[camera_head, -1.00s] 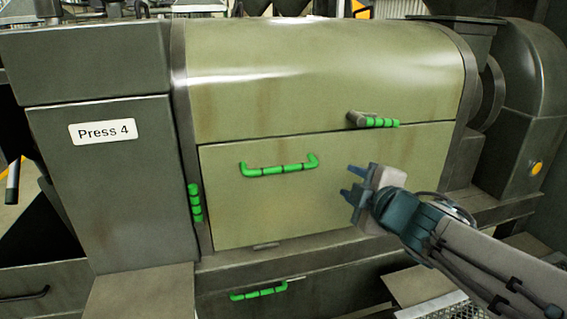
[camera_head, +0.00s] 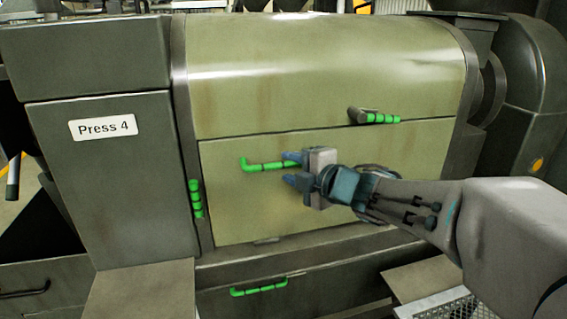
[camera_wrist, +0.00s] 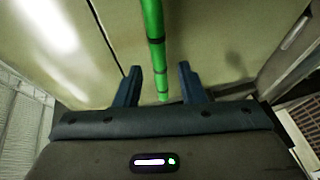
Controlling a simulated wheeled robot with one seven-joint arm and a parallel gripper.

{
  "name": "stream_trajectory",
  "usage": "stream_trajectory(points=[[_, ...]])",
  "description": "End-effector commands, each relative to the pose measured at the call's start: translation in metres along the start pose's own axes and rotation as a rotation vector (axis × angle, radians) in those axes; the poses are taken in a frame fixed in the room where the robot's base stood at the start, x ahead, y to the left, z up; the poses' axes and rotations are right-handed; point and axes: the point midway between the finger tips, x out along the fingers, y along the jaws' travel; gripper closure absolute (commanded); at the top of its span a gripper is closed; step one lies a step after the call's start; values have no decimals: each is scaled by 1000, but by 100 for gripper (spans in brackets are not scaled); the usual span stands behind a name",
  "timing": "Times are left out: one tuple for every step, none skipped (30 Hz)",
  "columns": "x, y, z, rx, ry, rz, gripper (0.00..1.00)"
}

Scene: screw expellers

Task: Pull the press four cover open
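The press labelled Press 4 (camera_head: 101,127) has a rounded olive upper cover (camera_head: 320,75) and a flat olive front panel (camera_head: 240,215) below it, both shut. A green bar handle (camera_head: 262,166) runs across the front panel, its right end hidden behind my gripper. My gripper (camera_head: 290,169) is open at the right part of this handle. In the wrist view the green handle (camera_wrist: 155,50) reaches down between the two spread fingers (camera_wrist: 160,85), apart from both.
A short green grip (camera_head: 380,118) sits at the upper cover's lower edge. A green side grip (camera_head: 195,198) is on the left frame, and a lower drawer handle (camera_head: 258,288) is below. A dark rounded housing (camera_head: 525,80) stands at the right.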

Motion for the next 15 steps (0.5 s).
stream_trajectory(points=[[9, -1, 0, 1, 1, -2, 64], [14, -2, 0, 1, 0, -3, 64], [18, -1, 0, 1, 0, -2, 64], [22, 0, 0, 1, 0, -1, 64], [25, 0, 0, 0, 1, -1, 64], [29, 0, 0, 0, 1, -1, 64], [31, 0, 0, 0, 1, -1, 64], [32, 0, 0, 1, 0, 0, 64], [34, 0, 0, 1, 0, 0, 64], [36, 0, 0, 1, 0, 0, 64], [36, 0, 0, 0, 0, 0, 64], [37, 0, 0, 0, -1, 0, 64], [37, 0, 0, 0, -1, 0, 64], [38, 0, 0, 0, -1, 0, 64], [38, 0, 0, 0, -1, 0, 64]])
